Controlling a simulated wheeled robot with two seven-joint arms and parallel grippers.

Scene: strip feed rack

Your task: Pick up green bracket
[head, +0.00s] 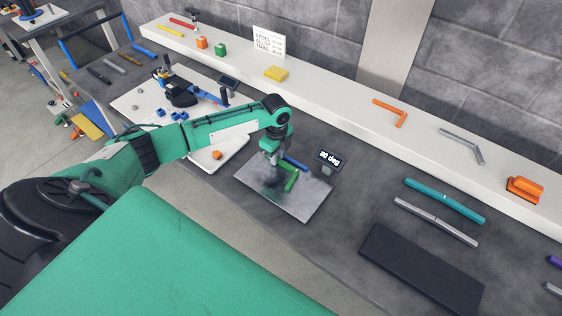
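A green bracket (291,181) is at the metal plate, at the middle of the head view. My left gripper (273,161) points down right beside its upper end. The fingers are small and dark here, so I cannot tell whether they are open or closed on the bracket, or whether the bracket touches the plate. My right gripper is not in view.
The grey metal plate (305,208) lies on the dark bench. A blue bar (295,163) and a "90 deg" display (328,160) are close by. A white shelf (340,117) runs behind, with an orange bracket (393,111). A black mat (422,268) lies at right.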

